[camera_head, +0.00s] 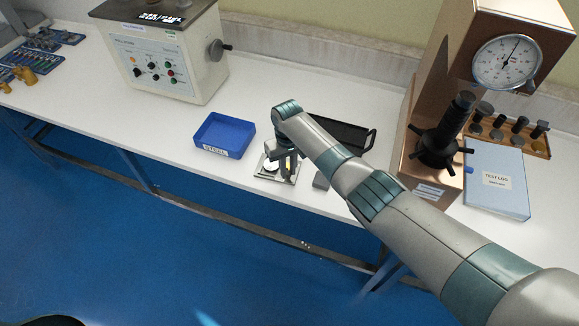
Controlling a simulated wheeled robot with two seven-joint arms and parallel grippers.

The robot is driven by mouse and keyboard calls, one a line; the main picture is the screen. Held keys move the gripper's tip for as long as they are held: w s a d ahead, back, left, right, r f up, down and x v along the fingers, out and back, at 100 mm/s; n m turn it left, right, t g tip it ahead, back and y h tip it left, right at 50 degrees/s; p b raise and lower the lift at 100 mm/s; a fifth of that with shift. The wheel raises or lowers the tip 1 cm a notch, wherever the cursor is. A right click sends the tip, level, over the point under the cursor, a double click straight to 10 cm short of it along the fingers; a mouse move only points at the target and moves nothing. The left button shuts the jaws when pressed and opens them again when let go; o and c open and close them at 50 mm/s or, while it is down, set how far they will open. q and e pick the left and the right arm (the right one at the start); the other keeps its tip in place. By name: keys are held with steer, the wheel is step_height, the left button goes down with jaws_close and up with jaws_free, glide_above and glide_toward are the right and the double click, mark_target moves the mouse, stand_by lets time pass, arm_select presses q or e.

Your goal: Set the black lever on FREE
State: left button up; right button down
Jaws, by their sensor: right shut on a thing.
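A small metal plate fixture (263,174) lies on the white bench, with a pale round piece and a bit of yellow on it. My right arm reaches in from the right, and my right gripper (286,162) points down over this fixture. The gripper is shut on a small dark part there, which appears to be the black lever. The gripper and wrist cover most of the lever, so its setting and any FREE marking cannot be read. My left gripper is not in view.
A blue tray (225,136) stands just left of the fixture. A black tray (345,132) lies behind my forearm. A tester with a dial (507,62) and a blue test log (497,180) are at right. A control box (163,62) stands at back left.

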mark_target(288, 172)
steer(key=shift+a, duration=0.1)
stand_by(0.3)
steer(key=c, duration=1.7)
jaws_free()
steer(key=shift+o, duration=0.2)
steer(key=shift+r, duration=0.8)
step_height(288, 172, up, 16)
steer(key=b, duration=0.4)
steer(key=shift+f, duration=0.2)
